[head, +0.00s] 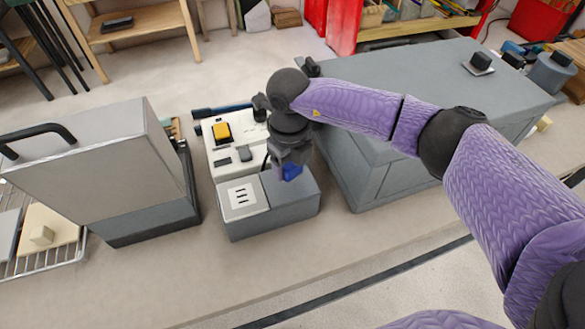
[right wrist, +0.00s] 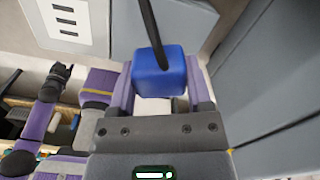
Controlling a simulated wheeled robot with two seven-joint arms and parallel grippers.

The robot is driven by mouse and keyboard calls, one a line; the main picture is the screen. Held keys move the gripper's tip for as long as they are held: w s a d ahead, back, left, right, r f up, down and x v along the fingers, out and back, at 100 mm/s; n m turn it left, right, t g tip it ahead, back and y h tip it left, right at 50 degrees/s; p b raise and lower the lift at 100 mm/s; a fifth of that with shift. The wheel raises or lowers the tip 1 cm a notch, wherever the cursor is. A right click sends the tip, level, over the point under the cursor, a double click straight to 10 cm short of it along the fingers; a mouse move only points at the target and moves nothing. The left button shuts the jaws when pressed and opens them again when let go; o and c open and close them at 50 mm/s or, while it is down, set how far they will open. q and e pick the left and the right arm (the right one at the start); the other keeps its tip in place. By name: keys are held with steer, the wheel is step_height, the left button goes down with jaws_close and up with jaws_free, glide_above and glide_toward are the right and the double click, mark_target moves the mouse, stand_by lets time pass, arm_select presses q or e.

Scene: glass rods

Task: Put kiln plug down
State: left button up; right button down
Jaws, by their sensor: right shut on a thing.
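The kiln plug is a blue block (head: 292,172) with a black cord; it also shows in the right wrist view (right wrist: 158,72). My right gripper (head: 286,168) is shut on it, with one finger on each side of the block. The plug is over the right part of a grey box (head: 275,215); I cannot tell whether it touches the top. A white slotted socket plate (head: 243,197) is on the left of that box, and it shows at the top left of the right wrist view (right wrist: 72,22). My left gripper is not in view.
A white panel (head: 212,160) with a yellow switch (head: 221,132) lies just behind the box. A grey kiln-like box (head: 95,150) with a black handle stands at left, beside a wire rack (head: 75,252). A large grey cabinet (head: 400,90) stands at right. The bench front (head: 200,285) is clear.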

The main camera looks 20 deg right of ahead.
mark_target(290, 173)
steer(key=shift+f, duration=0.95)
arm_select(q)
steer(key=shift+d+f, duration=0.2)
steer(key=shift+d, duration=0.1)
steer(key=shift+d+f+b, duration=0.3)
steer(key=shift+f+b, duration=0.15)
steer(key=shift+b, duration=0.05)
arm_select(e)
steer(key=shift+f, duration=0.6)
